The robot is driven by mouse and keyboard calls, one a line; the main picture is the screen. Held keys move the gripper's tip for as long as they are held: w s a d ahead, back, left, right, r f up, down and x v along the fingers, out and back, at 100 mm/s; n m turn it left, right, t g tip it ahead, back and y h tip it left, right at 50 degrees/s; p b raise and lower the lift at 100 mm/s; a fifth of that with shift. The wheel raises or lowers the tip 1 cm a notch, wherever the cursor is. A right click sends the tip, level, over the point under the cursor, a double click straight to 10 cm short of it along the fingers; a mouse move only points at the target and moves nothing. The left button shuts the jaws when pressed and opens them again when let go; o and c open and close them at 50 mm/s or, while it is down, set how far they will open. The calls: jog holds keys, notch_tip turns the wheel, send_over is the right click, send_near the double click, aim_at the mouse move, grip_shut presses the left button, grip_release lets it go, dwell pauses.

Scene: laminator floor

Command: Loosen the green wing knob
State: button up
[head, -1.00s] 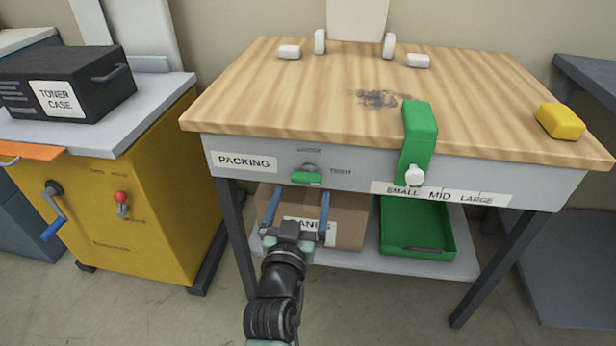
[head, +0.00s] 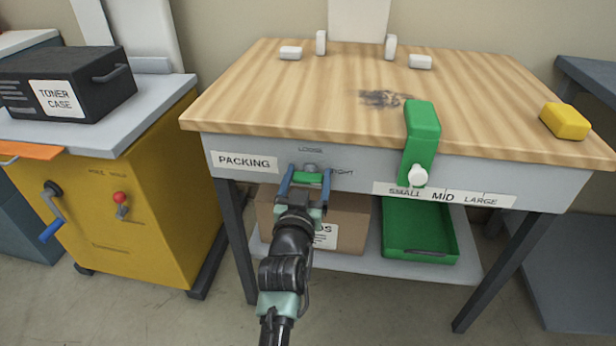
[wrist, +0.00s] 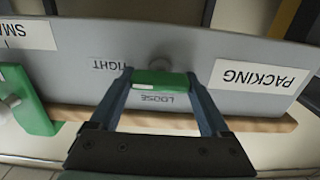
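The green wing knob (head: 308,178) sits on the grey front panel of the packing table, below the table top. Its bar lies level. In the wrist view, which is upside down, the green knob (wrist: 160,79) shows between the fingers, with a small white mark on it. My gripper (head: 307,175) reaches up to the panel with one blue finger at each end of the bar. In the wrist view the fingers of my gripper (wrist: 160,75) appear to touch both ends of the knob. The words LOOSE and TIGHT are printed beside it.
A green stop (head: 421,135) with a white knob (head: 418,175) stands right of the gripper, above a SMALL/MID/LARGE scale (head: 443,195). Below are a cardboard box (head: 350,215) and a green tray (head: 457,243). A yellow cabinet (head: 150,215) with a crank stands at left.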

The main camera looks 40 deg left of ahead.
jog(key=c, duration=0.8)
jog(key=shift+n, duration=0.3)
jog(key=n+p, duration=0.1)
jog(key=n, duration=0.7)
jog(key=shift+s+f+n+p, duration=0.1)
jog(key=shift+n+p, duration=0.2)
jog(key=n, duration=0.4)
jog(key=shift+a+p, duration=0.1)
jog(key=shift+p, duration=0.3)
jog(key=n, duration=0.4)
jog(key=shift+f+p, duration=0.2)
jog(key=shift+p, duration=0.1)
jog(key=shift+n, duration=0.5)
jog(key=o, duration=1.2)
